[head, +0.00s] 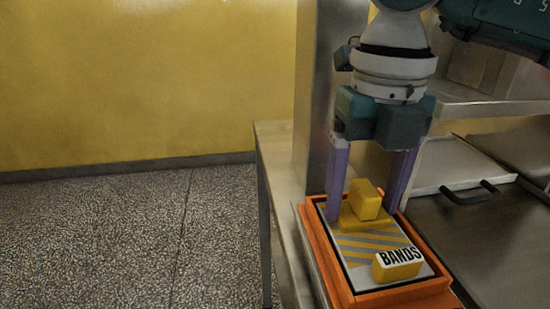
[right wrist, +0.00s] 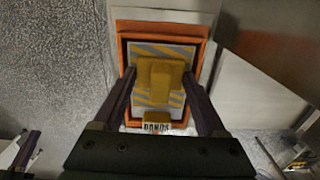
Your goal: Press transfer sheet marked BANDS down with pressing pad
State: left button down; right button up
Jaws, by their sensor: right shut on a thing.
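The transfer sheet (head: 375,240), grey with yellow diagonal stripes, lies in an orange frame (head: 312,238) with a dark inner edge. A yellow block lettered BANDS (head: 397,264) sits at its near end. The yellow pressing pad (head: 366,198), a flat plate with an upright block handle, is over the far part of the sheet. My right gripper (head: 366,208) is shut on the handle, one purple finger on each side. The pad also shows in the right wrist view (right wrist: 160,82); whether it touches the sheet I cannot tell. My left gripper is not clearly seen.
The frame is on a steel worktop (head: 275,143) near its left edge, with speckled floor beyond. A steel post (head: 316,90) stands behind. To the right are a metal tray (head: 450,165) with a black handle and a shelf (head: 490,105).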

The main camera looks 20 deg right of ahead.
aim_at(374, 197)
dwell(0.6)
notch_tip(374, 197, up, 7)
jog(key=p, duration=0.6)
jog(key=shift+f, duration=0.15)
jog(key=shift+s+f+b, duration=0.1)
jog(key=shift+f+b, duration=0.15)
jog(key=shift+b, duration=0.15)
jog(key=f+b, duration=0.1)
jog(key=s+f+b, duration=0.1)
jog(key=f, duration=0.1)
jog(key=shift+s+a+f, duration=0.15)
jog(key=shift+f, duration=0.15)
jog(key=shift+s+a+f+b, duration=0.1)
jog(key=shift+s+f+b, duration=0.2)
jog(key=shift+f+b, duration=0.45)
